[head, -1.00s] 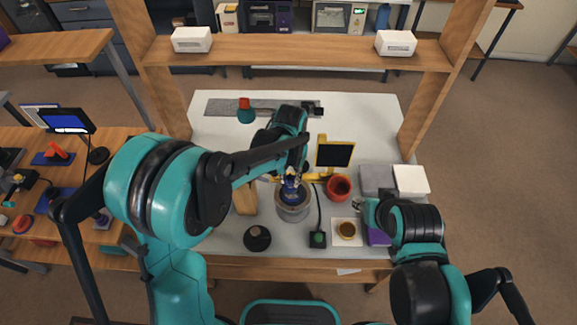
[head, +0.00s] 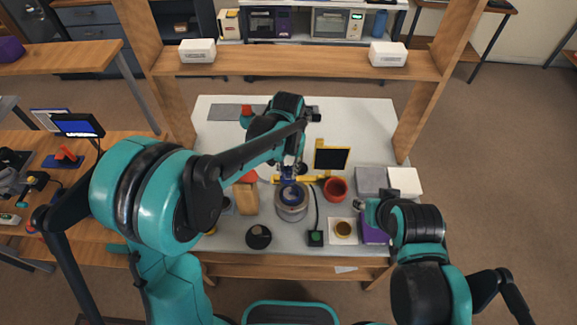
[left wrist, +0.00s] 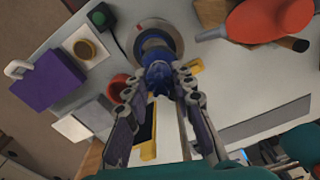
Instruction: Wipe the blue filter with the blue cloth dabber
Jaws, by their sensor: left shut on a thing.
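My left gripper (head: 288,174) is shut on the blue cloth dabber (left wrist: 159,76), which shows between the fingers in the left wrist view. In the head view the dabber is small and partly hidden by the gripper. The blue filter (head: 291,195) appears as a blue disc in the top of a round grey holder (head: 292,212). The gripper and dabber are at the far side of the holder; I cannot tell whether the dabber touches its rim. The holder also shows in the left wrist view (left wrist: 177,32). My right gripper (head: 364,207) is at the right, its fingers too small to judge.
A red cup (head: 335,190) and a yellow stand with a dark panel (head: 331,157) are right of the holder. A wooden block (head: 245,200) is left, a black round piece (head: 258,237) in front-left. A green-button box (head: 316,239) and purple box (head: 373,231) are front-right.

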